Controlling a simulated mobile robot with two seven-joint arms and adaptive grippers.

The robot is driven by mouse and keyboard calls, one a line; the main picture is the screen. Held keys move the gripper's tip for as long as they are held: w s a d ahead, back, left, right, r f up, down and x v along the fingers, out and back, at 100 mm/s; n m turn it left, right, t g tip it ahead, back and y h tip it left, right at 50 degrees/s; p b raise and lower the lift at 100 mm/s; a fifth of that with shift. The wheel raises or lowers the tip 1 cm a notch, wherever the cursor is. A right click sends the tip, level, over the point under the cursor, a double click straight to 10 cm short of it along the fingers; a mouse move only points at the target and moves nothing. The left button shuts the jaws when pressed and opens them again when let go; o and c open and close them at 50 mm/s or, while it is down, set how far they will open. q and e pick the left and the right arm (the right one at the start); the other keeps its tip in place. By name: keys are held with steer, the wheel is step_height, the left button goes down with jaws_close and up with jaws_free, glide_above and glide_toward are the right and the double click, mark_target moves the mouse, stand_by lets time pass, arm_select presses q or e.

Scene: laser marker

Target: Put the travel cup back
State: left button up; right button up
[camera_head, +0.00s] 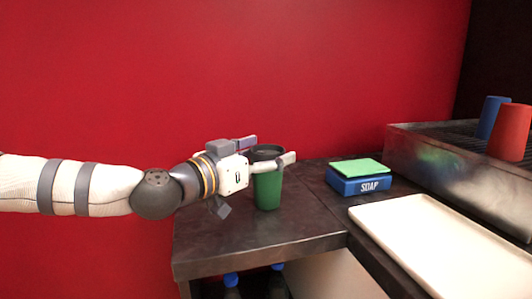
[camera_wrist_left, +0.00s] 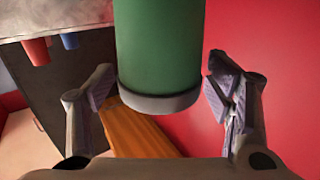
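The green travel cup (camera_head: 267,190) with a dark lid stands upright on the dark counter (camera_head: 222,236), near its left end. My left gripper (camera_head: 268,151) reaches in from the left at the height of the lid, with one finger on the near side and one on the far side. In the left wrist view, which is turned over, the cup (camera_wrist_left: 160,45) is between the spread fingers (camera_wrist_left: 158,82). A gap shows on the left of the cup, and the right finger is very close to it; contact cannot be told. My right gripper is not in view.
A blue soap box (camera_head: 358,184) with a green sponge (camera_head: 357,166) on top is right of the cup. A white tray (camera_head: 428,240) lies farther right. A metal unit (camera_head: 420,150) carries a blue cup (camera_head: 490,117) and a red cup (camera_head: 511,132). A red wall is behind.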

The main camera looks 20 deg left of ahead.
arm_select(q)
steer(key=shift+r, duration=0.35)
steer(key=p+v, duration=0.3)
steer(key=v, duration=0.9)
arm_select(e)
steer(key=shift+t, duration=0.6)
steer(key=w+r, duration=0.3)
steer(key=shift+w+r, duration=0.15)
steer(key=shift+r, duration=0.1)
arm_select(q)
steer(key=shift+f, duration=0.1)
